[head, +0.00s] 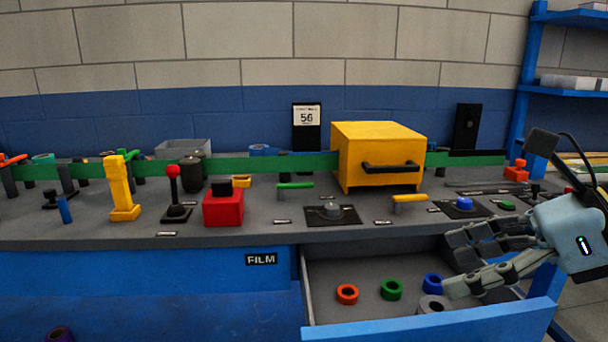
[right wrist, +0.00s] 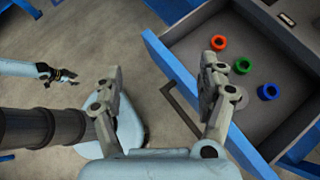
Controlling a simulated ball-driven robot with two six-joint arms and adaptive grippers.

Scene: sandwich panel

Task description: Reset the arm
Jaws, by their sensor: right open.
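My right gripper (head: 448,262) comes in from the right in the head view, over the right part of the open drawer (head: 430,328). Its fingers are spread with nothing between them. In the right wrist view the open right gripper (right wrist: 160,68) has one finger over the drawer's side and the other over the floor. What looks like my left gripper (right wrist: 62,76) shows small at the left of the right wrist view, over the floor; its jaw state is unclear. It is not in the head view.
The drawer holds an orange ring (head: 347,294), a green ring (head: 391,290), a blue ring (head: 433,283) and a grey ring (head: 432,304). Above, the panel carries a yellow box (head: 378,150), a red block (head: 223,208), levers and buttons. A blue shelf post (head: 524,90) stands at right.

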